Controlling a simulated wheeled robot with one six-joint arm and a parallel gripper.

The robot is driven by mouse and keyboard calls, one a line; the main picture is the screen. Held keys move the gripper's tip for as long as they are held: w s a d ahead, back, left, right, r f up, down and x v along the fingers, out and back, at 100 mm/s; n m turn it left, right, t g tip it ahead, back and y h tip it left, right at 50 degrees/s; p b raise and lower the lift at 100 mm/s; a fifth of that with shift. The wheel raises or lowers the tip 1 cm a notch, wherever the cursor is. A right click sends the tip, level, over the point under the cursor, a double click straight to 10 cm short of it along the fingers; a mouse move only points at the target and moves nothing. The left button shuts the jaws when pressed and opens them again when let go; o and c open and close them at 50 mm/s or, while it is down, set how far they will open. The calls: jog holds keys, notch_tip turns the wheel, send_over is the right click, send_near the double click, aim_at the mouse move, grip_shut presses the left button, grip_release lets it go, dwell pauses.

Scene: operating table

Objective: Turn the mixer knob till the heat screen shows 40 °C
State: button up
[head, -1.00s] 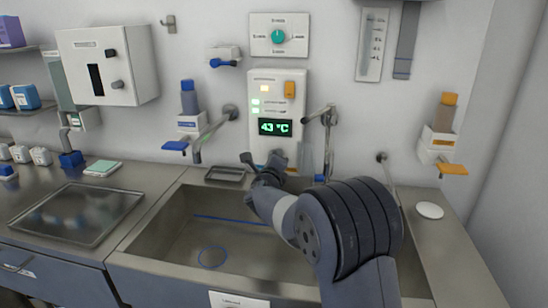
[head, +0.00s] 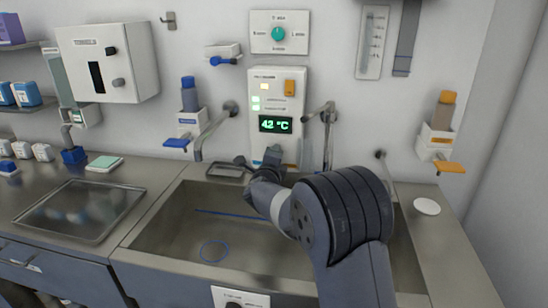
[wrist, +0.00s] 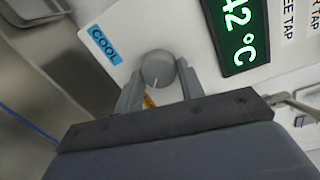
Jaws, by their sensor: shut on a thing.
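The heat screen (head: 275,124) on the white wall panel (head: 289,86) reads 42 °C in green. It also shows, turned sideways, in the wrist view (wrist: 237,32). The mixer knob (wrist: 158,69) is a round grey knob with a pale pointer line, low on the panel beside a blue "COOL" label (wrist: 104,45). My gripper (wrist: 157,88) has one finger on each side of the knob and is shut on it. In the head view my gripper (head: 266,162) is at the bottom of the panel, and my arm hides the knob there.
A steel sink (head: 180,222) lies below the panel. A tap (head: 212,128) stands left of the panel and another (head: 326,120) right of it. A teal dial (head: 278,34) is above. Bottle dispensers (head: 189,97) and (head: 443,112) hang at either side.

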jog(key=o, duration=1)
jog(key=shift+d, duration=0.1)
jog(key=shift+s, duration=0.1)
jog(key=s, duration=0.3)
jog(key=s+a+b, duration=0.1)
jog(key=s, duration=0.3)
jog(key=s+r, duration=0.1)
jog(key=s, duration=0.2)
jog(key=shift+s+a, duration=0.25)
jog(key=shift+a, duration=0.15)
jog(key=shift+w, duration=0.1)
jog(key=w, duration=0.3)
jog(key=w+d, duration=0.1)
jog(key=w, duration=0.3)
jog(key=w+f, duration=0.1)
jog(key=w, duration=0.2)
jog(key=shift+w+d+p, duration=0.25)
jog(key=shift+d+p, duration=0.1)
jog(key=shift+p, duration=0.05)
jog(key=shift+s, duration=0.1)
